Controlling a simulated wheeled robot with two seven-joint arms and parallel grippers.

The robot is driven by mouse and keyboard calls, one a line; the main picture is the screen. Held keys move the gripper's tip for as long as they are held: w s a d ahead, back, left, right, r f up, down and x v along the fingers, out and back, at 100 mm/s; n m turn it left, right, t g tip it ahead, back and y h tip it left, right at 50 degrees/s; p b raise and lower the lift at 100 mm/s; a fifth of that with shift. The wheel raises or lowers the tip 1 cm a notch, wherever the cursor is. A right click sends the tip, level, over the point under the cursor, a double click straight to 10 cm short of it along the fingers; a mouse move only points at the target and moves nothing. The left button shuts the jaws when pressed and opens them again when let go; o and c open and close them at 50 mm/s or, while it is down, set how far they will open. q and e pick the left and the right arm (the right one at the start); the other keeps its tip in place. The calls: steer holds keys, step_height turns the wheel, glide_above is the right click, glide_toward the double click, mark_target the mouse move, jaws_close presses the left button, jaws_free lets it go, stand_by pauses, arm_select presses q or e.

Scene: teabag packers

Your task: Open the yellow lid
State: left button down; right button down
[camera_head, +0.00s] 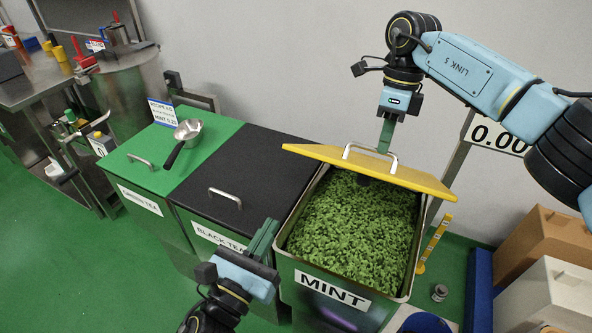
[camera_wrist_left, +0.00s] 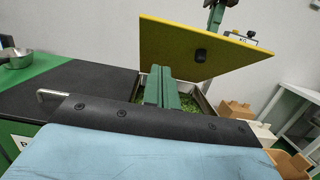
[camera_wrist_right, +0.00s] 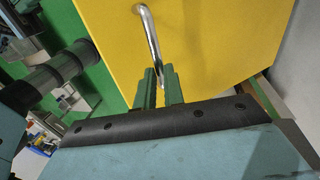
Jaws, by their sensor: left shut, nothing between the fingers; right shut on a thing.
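The yellow lid (camera_head: 370,165) is tilted up over the mint bin (camera_head: 345,293), and green leaves show beneath it. Its dark underside also shows in the left wrist view (camera_wrist_left: 190,55). A silver handle (camera_head: 370,150) is on its top; it also shows in the right wrist view (camera_wrist_right: 150,40). My right gripper (camera_head: 386,140) comes down from above and is shut on the handle. My left gripper (camera_head: 268,235) is shut and empty, beside the left wall of the mint bin, near the black lid.
The black tea bin's closed black lid (camera_head: 235,170) and a closed green lid (camera_head: 165,150) with a metal scoop (camera_head: 187,130) stand to the left. A yellow measuring stick (camera_head: 435,243), a cardboard box (camera_head: 550,235) and a white box (camera_head: 553,290) are at the right.

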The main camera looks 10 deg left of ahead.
arm_select(q)
steer(key=r+x, duration=0.2)
steer(key=x, duration=1)
steer(key=shift+r, duration=0.4)
steer(key=shift+w+d+r, duration=0.1)
steer(key=shift+w+r, duration=0.25)
steer(key=shift+r, duration=0.35)
steer(key=shift+w+r, duration=0.4)
steer(key=shift+r, duration=0.25)
